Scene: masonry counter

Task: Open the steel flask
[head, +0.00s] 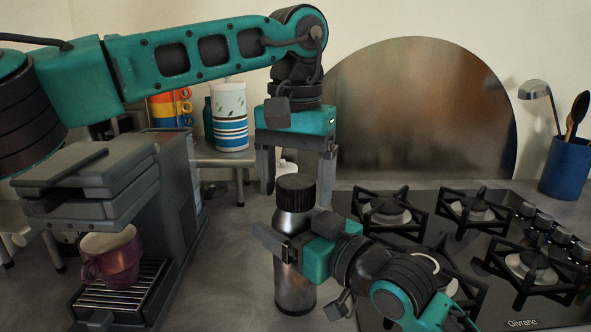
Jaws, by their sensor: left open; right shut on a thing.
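The steel flask (294,287) stands upright on the grey counter, left of the hob. Its ribbed black cap (295,192) is on its top. My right gripper (287,242) comes in from the lower right and is shut on the flask's body below the cap; its fingers hide part of the body. My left gripper (297,196) points down from above, open, with one finger to each side of the cap in the picture. I see a gap between cap and fingers; I cannot tell whether the fingers are level with the cap in depth.
A coffee machine (185,190) with a purple mug (112,262) on its drip grate (127,293) stands left. A black gas hob (470,270) lies right. Behind are a shelf (225,158) with a patterned canister (229,118) and stacked cups (168,110), and a blue utensil pot (566,168).

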